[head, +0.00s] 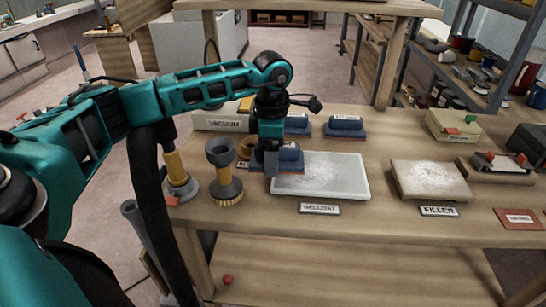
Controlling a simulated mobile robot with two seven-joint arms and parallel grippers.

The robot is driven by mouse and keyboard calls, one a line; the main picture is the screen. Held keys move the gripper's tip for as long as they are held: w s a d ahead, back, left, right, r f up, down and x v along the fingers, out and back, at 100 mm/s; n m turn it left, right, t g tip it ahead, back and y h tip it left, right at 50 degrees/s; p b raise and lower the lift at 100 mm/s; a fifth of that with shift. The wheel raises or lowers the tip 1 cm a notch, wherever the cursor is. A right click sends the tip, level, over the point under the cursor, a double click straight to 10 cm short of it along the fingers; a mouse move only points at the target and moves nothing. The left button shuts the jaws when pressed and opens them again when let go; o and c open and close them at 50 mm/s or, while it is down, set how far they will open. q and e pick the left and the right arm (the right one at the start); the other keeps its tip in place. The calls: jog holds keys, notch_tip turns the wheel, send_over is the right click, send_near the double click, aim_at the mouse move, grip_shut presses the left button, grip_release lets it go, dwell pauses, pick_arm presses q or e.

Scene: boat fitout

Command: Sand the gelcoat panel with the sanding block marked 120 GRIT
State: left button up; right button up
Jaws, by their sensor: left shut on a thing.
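The gelcoat panel (325,178) is a pale, speckled flat slab on the wooden bench, with a name plate (319,208) in front of it. My left gripper (271,163) points down at the panel's left back corner. It is shut on a blue sanding block (291,157), which is partly hidden behind the fingers. The block is at the panel's left back edge; I cannot tell whether it touches the panel. Its grit mark is not readable. Two similar blue blocks, one at the back (297,122) and one to its right (346,124), stand behind. My right gripper is out of view.
A filler panel (430,181) lies to the right. A dark funnel-like tool with a brush base (224,170) and a yellow-bodied tool (178,172) stand left of the gripper. A vacuum box (222,121) is behind. The front bench strip is mostly clear.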

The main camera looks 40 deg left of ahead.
pick_arm(q)
jog(key=shift+r, duration=0.65)
jog(key=shift+r+p, duration=1.7)
jog(key=shift+r, duration=0.35)
jog(key=shift+f, duration=0.1)
